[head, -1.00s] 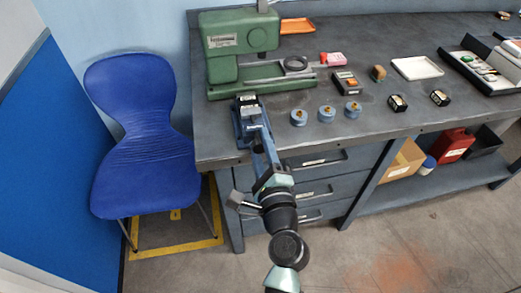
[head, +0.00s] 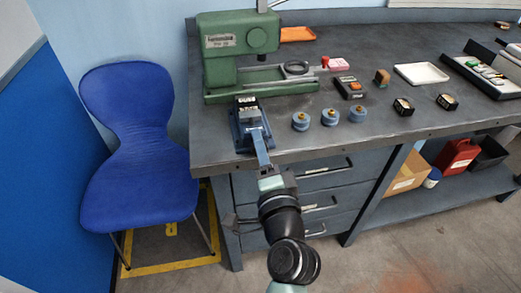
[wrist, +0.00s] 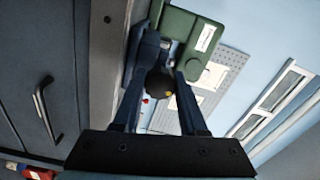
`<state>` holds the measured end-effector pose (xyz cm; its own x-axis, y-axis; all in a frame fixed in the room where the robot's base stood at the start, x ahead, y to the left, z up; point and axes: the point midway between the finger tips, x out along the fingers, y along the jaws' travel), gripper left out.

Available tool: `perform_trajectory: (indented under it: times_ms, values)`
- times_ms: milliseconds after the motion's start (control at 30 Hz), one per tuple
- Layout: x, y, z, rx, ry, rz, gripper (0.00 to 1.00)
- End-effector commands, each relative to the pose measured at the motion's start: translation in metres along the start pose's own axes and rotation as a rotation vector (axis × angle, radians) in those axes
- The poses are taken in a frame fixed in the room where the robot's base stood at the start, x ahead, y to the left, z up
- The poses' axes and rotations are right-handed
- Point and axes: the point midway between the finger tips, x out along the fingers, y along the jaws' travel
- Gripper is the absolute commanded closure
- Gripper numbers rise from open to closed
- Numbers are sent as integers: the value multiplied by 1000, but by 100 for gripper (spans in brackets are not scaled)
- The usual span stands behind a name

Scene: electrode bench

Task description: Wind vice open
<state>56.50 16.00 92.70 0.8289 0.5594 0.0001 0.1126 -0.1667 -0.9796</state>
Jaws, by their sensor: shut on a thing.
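The small blue vice (head: 240,130) stands at the front left edge of the bench, below the green machine. Two pale blocks show at its top. My gripper (head: 258,134) reaches up to the vice's front end from below. How far apart the vice jaws stand is too small to tell.
The green machine (head: 225,48) stands behind the vice. Several blue round pots, one of them here (head: 301,121), sit to the right. Drawers with handles (head: 322,169) lie below the bench edge by my arm. A blue chair (head: 135,130) stands at the left.

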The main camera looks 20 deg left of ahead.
Motion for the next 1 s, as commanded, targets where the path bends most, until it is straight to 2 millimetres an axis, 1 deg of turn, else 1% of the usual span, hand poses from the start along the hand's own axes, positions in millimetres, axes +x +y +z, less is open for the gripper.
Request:
perform_trajectory:
  times_ms: [200, 567, 600, 667, 700, 733, 1000]
  values:
    - [0, 1, 0, -29, -1, 2, 100]
    - [0, 0, 1, -29, -2, 2, 100]
    - [0, 0, 1, -29, -2, 2, 51]
    - [0, 0, 0, -29, -2, 1, 40]
    - [0, 0, 0, -29, -1, 1, 33]
    - [0, 0, 0, -29, -1, 1, 29]
    - [0, 0, 0, -29, -1, 1, 29]
